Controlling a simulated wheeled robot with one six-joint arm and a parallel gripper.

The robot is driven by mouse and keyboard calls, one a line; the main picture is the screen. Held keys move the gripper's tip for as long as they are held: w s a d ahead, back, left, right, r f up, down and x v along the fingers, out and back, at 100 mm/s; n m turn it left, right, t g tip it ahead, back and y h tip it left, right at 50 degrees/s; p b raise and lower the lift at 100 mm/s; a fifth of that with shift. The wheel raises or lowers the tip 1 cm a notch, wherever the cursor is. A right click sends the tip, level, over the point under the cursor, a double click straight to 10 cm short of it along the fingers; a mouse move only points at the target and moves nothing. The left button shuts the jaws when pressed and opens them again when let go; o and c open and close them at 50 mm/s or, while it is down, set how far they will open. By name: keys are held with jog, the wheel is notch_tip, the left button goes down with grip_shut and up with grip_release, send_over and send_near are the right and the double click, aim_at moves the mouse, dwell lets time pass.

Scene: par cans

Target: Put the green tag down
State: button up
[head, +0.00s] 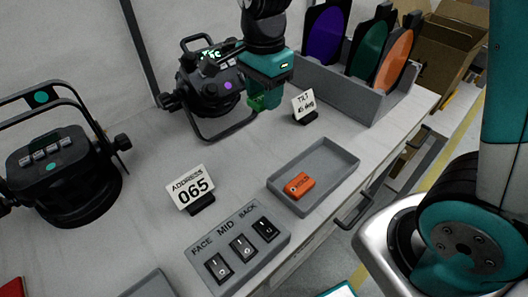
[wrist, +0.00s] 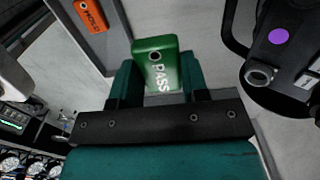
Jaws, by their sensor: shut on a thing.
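The green tag (wrist: 155,62), marked PASS, is between my gripper's fingers (wrist: 157,85) in the wrist view. My gripper (head: 262,98) is shut on it and shows above the table in the head view, between the rear par can (head: 212,88) and the TILT sign (head: 304,106). In the head view only a little of the green tag shows under the fingers. A grey tray (head: 335,153) on the table holds an orange tag (head: 299,185), which lies near its lower left side. The orange tag also shows in the wrist view (wrist: 90,15).
A second par can (head: 62,165) stands at the left. An ADDRESS 065 sign (head: 190,188) and a switch box (head: 238,248) stand in front. A grey rack (head: 345,92) holds purple, green and orange filters at the back right. The tray's upper right part is clear.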

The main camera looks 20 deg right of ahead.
aim_at(264, 156)
notch_tip(264, 156, down, 15)
jog(key=shift+f+b, duration=0.2)
jog(key=shift+b, duration=0.4)
jog(key=shift+f, duration=0.1)
jog(key=o, duration=0.9)
notch_tip(264, 156, up, 12)
jog(key=shift+r+p, duration=0.1)
jog(key=shift+p, duration=0.35)
jog(key=s+a+r+n+y, duration=0.2)
jog(key=s+r+n, duration=0.2)
jog(key=s+n, duration=0.5)
jog(key=s+a+r+n+y, duration=0.2)
jog(key=s+r+n, duration=0.2)
jog(key=s+n, duration=0.5)
jog(key=n, duration=0.3)
jog(key=shift+s+a+r+n, duration=0.3)
jog(key=shift+r, duration=0.1)
